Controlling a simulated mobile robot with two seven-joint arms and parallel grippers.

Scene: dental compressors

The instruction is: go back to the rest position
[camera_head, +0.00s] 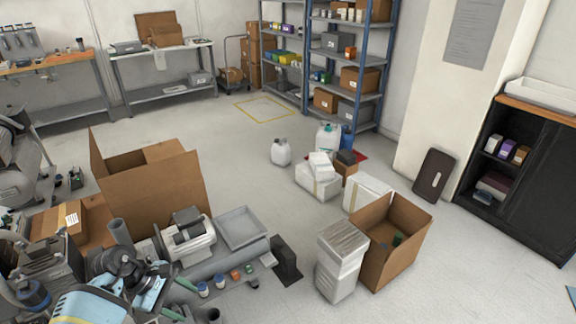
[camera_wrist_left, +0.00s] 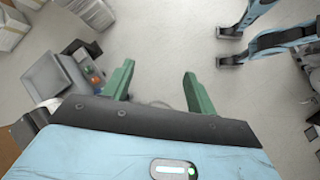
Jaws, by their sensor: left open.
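My left gripper (camera_head: 176,294) is at the lower left of the head view, at the end of a light blue arm. Its two green fingers are apart with nothing between them. In the left wrist view, the open gripper (camera_wrist_left: 157,84) points over bare grey floor, with the fingers clear of other things. My right gripper cannot be made out in either view.
A grey tray (camera_head: 242,228), a motor unit (camera_head: 187,236) and small jars are close to my left gripper. A large open carton (camera_head: 155,190) stands behind. An open box (camera_head: 392,245) and white stacked packages (camera_head: 341,262) stand right. The middle floor is clear.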

